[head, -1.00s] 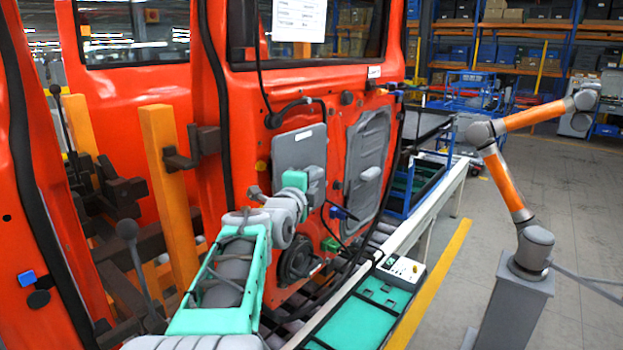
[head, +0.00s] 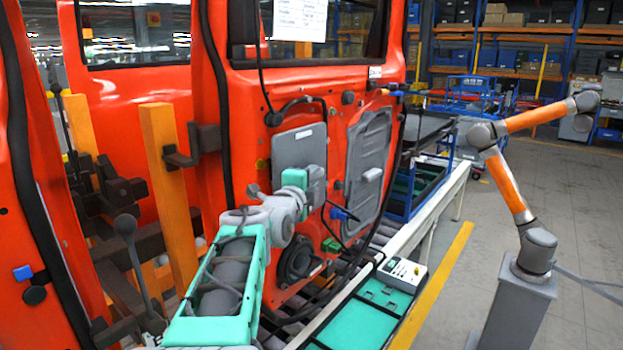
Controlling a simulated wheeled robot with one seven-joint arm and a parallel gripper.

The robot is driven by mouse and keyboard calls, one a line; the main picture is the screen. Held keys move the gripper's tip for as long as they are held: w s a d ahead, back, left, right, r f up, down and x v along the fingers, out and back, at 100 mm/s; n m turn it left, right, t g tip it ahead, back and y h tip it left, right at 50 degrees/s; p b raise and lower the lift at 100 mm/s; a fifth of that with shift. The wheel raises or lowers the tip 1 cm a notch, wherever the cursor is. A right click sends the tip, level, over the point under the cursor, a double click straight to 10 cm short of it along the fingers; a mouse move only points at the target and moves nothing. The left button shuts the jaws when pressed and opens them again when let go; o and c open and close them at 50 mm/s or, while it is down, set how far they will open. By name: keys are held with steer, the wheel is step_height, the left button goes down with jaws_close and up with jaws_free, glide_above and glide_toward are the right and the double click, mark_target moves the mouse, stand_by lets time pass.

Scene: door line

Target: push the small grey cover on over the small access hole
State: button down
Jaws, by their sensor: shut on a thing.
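The small grey cover (head: 299,141) is a flat grey panel with a white label near its top edge. It stands upright against the inner face of the red door (head: 330,96), over the area of the small access hole, which I cannot see. My gripper (head: 313,180) is at the cover's lower right part and shut on it; the wrist and gripper body hide the contact and the cover's lower edge. Whether the cover touches the door all round cannot be told.
A larger grey cover (head: 368,165) sits on the door to the right. A round black speaker (head: 297,258) is below. Blue (head: 341,213) and green (head: 331,245) connectors with cables hang between. A teal-lined tray with a white box (head: 402,273) is lower right. An orange-grey arm (head: 510,185) stands right.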

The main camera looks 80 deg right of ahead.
steer(key=shift+w+d+r+b, duration=0.1)
steer(key=shift+w+d+b, duration=0.1)
steer(key=shift+w+b, duration=0.25)
steer(key=shift+w+d+b, duration=0.15)
steer(key=shift+w+b, duration=0.1)
steer(key=shift+w, duration=0.25)
stand_by(0.6)
steer(key=c, duration=1.2)
jaws_free()
steer(key=shift+o, duration=0.2)
